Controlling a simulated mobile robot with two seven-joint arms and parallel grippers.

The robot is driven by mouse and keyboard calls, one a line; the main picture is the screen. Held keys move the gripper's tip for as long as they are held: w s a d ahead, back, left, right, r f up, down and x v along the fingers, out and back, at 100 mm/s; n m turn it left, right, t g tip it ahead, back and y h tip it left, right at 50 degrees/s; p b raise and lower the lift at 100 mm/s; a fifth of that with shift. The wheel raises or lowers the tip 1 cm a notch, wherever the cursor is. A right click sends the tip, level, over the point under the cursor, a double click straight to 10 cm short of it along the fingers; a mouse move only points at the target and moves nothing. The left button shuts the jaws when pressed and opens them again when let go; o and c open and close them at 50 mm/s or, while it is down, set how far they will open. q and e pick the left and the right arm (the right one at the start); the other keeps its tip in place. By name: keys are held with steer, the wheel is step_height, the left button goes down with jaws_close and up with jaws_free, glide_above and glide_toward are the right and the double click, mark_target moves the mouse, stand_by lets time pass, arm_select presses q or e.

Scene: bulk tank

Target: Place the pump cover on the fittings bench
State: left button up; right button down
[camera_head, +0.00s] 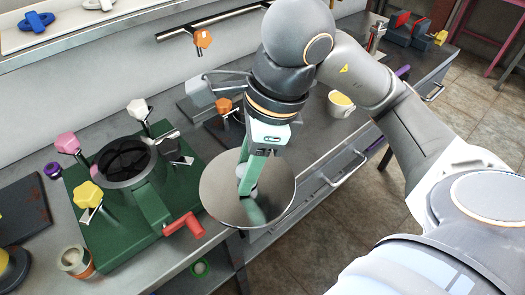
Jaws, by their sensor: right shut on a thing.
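The pump cover (219,196), a round shiny metal disc, is in the head view, just right of the green pump base. My right gripper (249,187) comes down over it and is shut on its middle. The disc is near the front edge of the bench (310,150); I cannot tell whether it touches anything below. The green pump (90,225) has an open round housing (125,160) with a dark inside, coloured knobs around it and a red handle (184,225). My left gripper is not in view.
A cup with yellow contents (341,104) stands on the bench to the right. An orange-handled tool (224,106) lies on a dark block behind my gripper. A small roll (76,262) is at the lower left. A shelf (70,32) with coloured parts is at the upper left.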

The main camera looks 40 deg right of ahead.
steer(key=w+d+f, duration=0.2)
steer(key=w+d, duration=0.1)
steer(key=shift+w+d+f, duration=0.1)
steer(key=w+d+f, duration=0.1)
steer(key=w+d+f+b, duration=0.1)
steer(key=f, duration=0.1)
steer(key=w+d+f, duration=0.1)
steer(key=f, duration=0.1)
steer(key=shift+w+d, duration=0.2)
steer(key=shift+w, duration=0.15)
steer(key=shift+w+d+f, duration=0.15)
steer(key=shift+f, duration=0.15)
step_height(320, 180, down, 2)
steer(key=shift+w+d+f+b, duration=0.1)
steer(key=shift+d+f+b, duration=0.05)
steer(key=shift+b, duration=0.2)
steer(key=shift+f, duration=0.6)
steer(key=shift+f, duration=0.15)
steer(key=c, duration=0.5)
jaws_free()
